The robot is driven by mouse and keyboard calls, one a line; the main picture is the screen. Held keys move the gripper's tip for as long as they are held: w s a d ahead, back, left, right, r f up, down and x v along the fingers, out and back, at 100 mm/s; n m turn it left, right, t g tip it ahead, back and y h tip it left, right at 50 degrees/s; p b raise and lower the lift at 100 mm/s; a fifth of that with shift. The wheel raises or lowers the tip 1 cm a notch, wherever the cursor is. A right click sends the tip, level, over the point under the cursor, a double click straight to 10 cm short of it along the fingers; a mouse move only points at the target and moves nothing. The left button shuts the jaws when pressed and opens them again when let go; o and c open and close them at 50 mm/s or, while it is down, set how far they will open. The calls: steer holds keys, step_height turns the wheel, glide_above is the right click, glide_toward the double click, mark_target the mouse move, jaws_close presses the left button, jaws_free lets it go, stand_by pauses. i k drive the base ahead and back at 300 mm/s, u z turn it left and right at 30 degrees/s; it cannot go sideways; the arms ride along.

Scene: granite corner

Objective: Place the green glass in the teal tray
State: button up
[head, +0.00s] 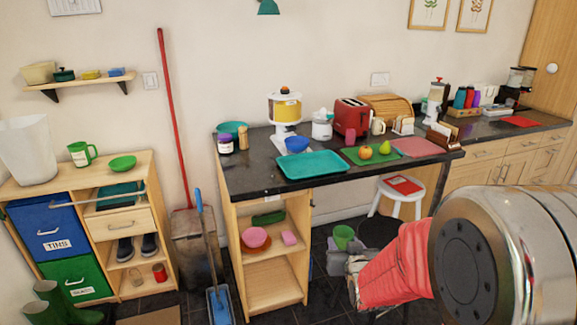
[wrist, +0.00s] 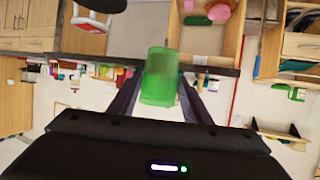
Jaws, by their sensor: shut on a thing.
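The green glass (wrist: 160,78) is translucent and stands between the two fingers of my gripper (wrist: 158,92) in the wrist view. My gripper is shut on it. In the head view the green glass (head: 343,235) shows above my gripper (head: 340,250), at the lower right, partly hidden by the gripper and arm. The teal tray (head: 312,165) lies flat and empty on the dark counter, near its front edge, up and left of the glass in the picture. I cannot make out the tray in the wrist view.
A blue bowl (head: 297,144) and a white-and-yellow appliance (head: 285,110) stand behind the tray. A green board (head: 370,154) with fruit lies right of it. A white stool (head: 400,192) stands behind my arm. The counter's front edge (head: 350,176) lies between glass and tray in the picture.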

mark_target(326, 163)
steer(key=u, duration=0.45)
steer(key=i, duration=1)
steer(key=u, duration=0.1)
